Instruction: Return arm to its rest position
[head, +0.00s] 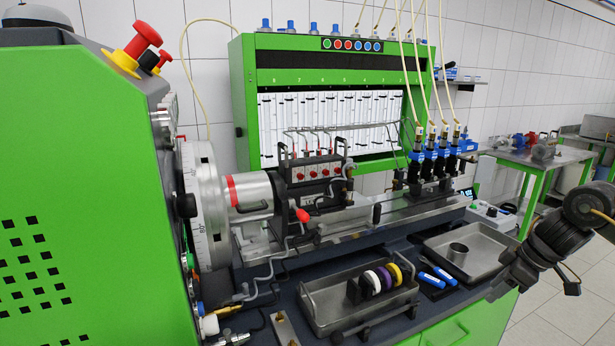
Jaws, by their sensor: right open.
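My right arm comes in from the right edge in the head view, with a dark, ribbed wrist. My right gripper (532,290) hangs beside the bench's front right corner. Its two fingers are spread apart and nothing shows between them. It looks clear of the bench, in front of the metal tray (483,241). My left gripper and arm are not in view.
The green pump testbench (80,200) fills the left and middle. A metal tray with coloured rings (377,281) and blue-handled tools (437,276) lie on its dark top. A side table (540,157) stands at the back right. Tiled floor at lower right is free.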

